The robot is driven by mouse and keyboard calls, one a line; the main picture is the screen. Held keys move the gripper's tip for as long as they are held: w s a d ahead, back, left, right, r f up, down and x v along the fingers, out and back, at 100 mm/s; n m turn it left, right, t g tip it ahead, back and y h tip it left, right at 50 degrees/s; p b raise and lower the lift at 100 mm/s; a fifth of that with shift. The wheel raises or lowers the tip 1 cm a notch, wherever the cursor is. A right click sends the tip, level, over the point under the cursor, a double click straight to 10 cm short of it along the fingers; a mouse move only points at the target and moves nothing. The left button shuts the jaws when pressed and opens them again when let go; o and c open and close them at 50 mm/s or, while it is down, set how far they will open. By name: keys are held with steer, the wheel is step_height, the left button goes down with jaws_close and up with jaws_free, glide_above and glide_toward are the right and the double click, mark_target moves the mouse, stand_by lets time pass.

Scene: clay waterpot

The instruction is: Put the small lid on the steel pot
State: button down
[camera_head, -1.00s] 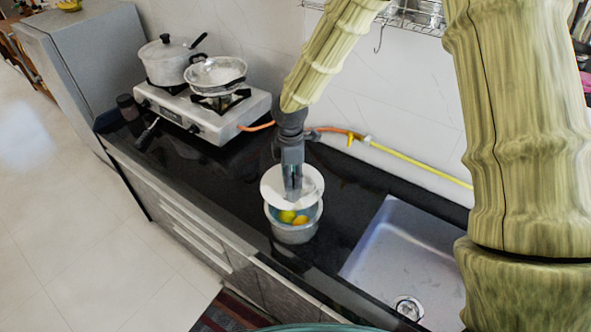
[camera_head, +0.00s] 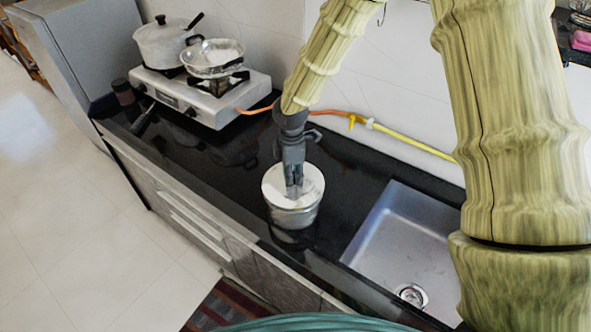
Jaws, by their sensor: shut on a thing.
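The small lid (camera_head: 311,180) is a pale round disc. My gripper (camera_head: 294,190) points down at its middle and is shut on it. The steel pot (camera_head: 294,217) stands upright on the black counter directly below, and the lid covers its mouth. From this angle the lid looks level and at or very near the rim; I cannot tell if it rests on the rim all round. The fruit in the pot is hidden by the lid.
The sink (camera_head: 405,250) lies to the right of the pot. A gas stove (camera_head: 205,98) with a lidded pot (camera_head: 163,45) and a pan (camera_head: 212,58) stands at the back left. A yellow-orange hose (camera_head: 400,138) runs along the wall. The counter (camera_head: 225,180) left of the pot is clear.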

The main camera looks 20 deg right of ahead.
steer(key=shift+d+f, duration=0.4)
steer(key=shift+f, duration=0.15)
steer(key=shift+a, duration=0.95)
steer(key=shift+d+f, duration=0.25)
steer(key=shift+d, duration=0.65)
steer(key=shift+a, duration=0.8)
steer(key=shift+d+f, duration=0.15)
steer(key=shift+d, duration=0.4)
steer(key=c, duration=1.1)
jaws_free()
steer(key=shift+d, duration=0.15)
steer(key=shift+a, duration=0.55)
steer(key=shift+w+r, duration=0.1)
steer(key=shift+r, duration=0.2)
step_height(320, 180, up, 11)
steer(key=shift+d+f, duration=0.15)
steer(key=shift+f, duration=0.05)
steer(key=shift+d+r, duration=0.3)
steer(key=shift+r, duration=0.1)
steer(key=shift+d, duration=0.1)
